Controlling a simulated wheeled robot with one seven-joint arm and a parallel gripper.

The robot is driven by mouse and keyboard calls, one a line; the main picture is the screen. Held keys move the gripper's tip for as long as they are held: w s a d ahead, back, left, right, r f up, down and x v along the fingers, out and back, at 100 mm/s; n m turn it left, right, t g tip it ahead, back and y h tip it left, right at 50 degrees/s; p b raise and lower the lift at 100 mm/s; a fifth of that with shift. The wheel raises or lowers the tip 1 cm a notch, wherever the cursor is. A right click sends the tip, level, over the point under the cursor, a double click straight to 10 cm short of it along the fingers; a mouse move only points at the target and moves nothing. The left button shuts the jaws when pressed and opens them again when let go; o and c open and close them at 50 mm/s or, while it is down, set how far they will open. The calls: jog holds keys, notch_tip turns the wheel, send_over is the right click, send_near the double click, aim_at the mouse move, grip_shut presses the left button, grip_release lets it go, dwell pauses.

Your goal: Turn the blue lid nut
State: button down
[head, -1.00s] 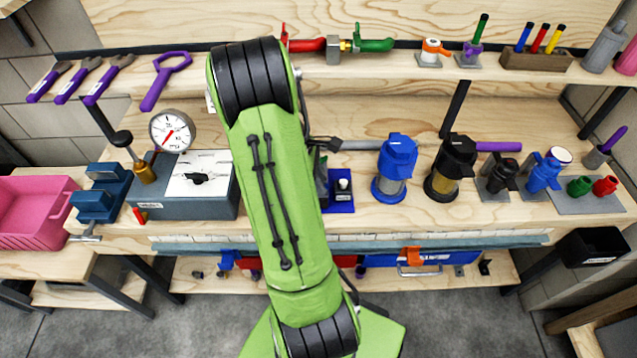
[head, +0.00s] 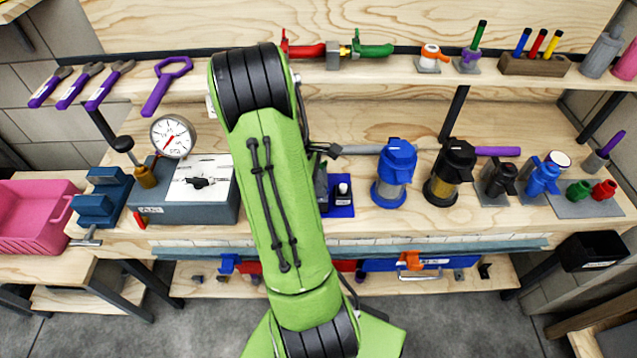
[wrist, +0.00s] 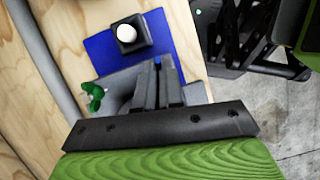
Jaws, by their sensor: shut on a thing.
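My gripper (wrist: 158,88) shows in the wrist view with its two dark fingers close together. A small blue piece (wrist: 157,60) shows between the fingertips; most of it is covered, and I cannot tell its shape. A grey rounded body (wrist: 124,87) with a green handle (wrist: 94,97) lies just left of the fingers. In the head view my green arm hides the gripper and what it holds. A filter with a blue lid (head: 397,160) stands upright on the bench, right of my arm. No separate nut can be made out on that lid.
A black-lidded filter (head: 455,160) stands right of the blue-lidded one. A blue mat (wrist: 98,47) bears a black box with a white knob (wrist: 127,34). A gauge (head: 173,136) and a grey box (head: 190,208) stand left of my arm. Tools line the shelf above.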

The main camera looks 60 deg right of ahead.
jog(key=m+p, duration=0.1)
jog(key=m, duration=0.1)
jog(key=m+y+p, duration=0.1)
jog(key=shift+d+r+m, duration=0.15)
jog(key=shift+m, duration=0.25)
jog(key=m+y, duration=0.2)
jog(key=m, duration=0.1)
jog(key=shift+d+m+p, duration=0.1)
jog(key=shift+m+p, duration=0.3)
jog(key=m+t+y, duration=0.1)
jog(key=m, duration=0.3)
jog(key=shift+d, duration=0.1)
jog(key=shift+s+m+t+y, duration=0.1)
jog(key=shift+m+t+y, duration=0.45)
jog(key=shift+m, duration=1.55)
jog(key=c, duration=1.3)
grip_release()
jog(key=shift+o, duration=0.2)
